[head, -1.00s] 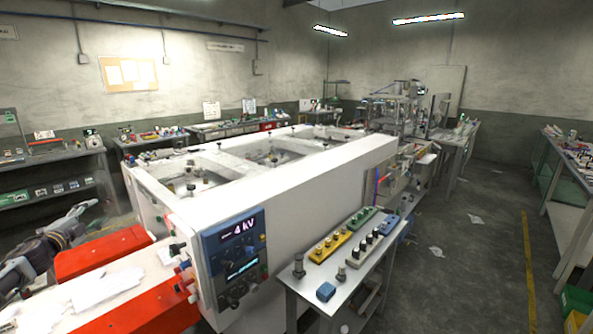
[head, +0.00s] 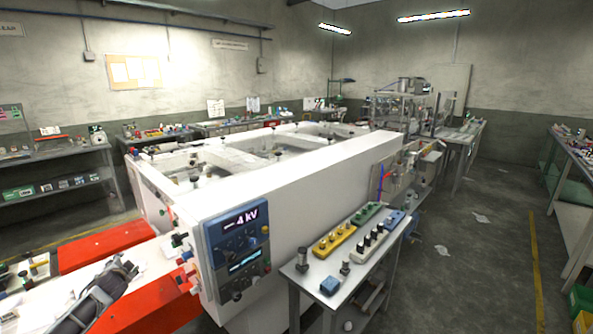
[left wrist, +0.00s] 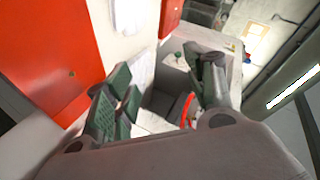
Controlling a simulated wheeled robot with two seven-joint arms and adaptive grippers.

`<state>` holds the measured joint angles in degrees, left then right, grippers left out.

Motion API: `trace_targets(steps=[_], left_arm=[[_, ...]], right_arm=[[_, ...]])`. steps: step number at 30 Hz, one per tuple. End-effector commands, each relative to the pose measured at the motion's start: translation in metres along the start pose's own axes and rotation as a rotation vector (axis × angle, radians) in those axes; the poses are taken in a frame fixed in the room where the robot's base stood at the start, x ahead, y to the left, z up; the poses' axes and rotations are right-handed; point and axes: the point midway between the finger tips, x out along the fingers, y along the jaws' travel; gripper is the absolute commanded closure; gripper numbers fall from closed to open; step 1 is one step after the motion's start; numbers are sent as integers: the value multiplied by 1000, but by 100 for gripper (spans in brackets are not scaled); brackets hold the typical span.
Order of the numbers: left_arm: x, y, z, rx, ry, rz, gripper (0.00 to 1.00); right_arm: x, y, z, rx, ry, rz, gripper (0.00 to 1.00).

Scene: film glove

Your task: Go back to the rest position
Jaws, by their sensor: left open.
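My left gripper shows at the lower left of the head view (head: 118,274), at the end of my dark arm, over the white top between red side panels. In the left wrist view its two fingers stand wide apart (left wrist: 163,92), with no object held between them. A white surface, a grey gap and a small red part show beyond the fingers. Whether the gripper touches anything below cannot be told. My right gripper is not in view.
A long white machine (head: 330,165) with a blue control panel (head: 238,248) reading 4 kV fills the middle. A red panel (head: 107,247) lies near my left arm. A small metal table (head: 310,284) with coloured switch boxes stands at its right. The floor at the right is mostly clear.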

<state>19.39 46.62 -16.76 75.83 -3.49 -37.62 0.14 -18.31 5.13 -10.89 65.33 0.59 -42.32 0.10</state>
Motion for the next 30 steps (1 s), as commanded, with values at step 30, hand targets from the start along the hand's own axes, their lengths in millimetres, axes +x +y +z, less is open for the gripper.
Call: trace_targets(steps=[30], left_arm=[[-72,418,107,-227,-201,472,46]], right_arm=[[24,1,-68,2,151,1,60]])
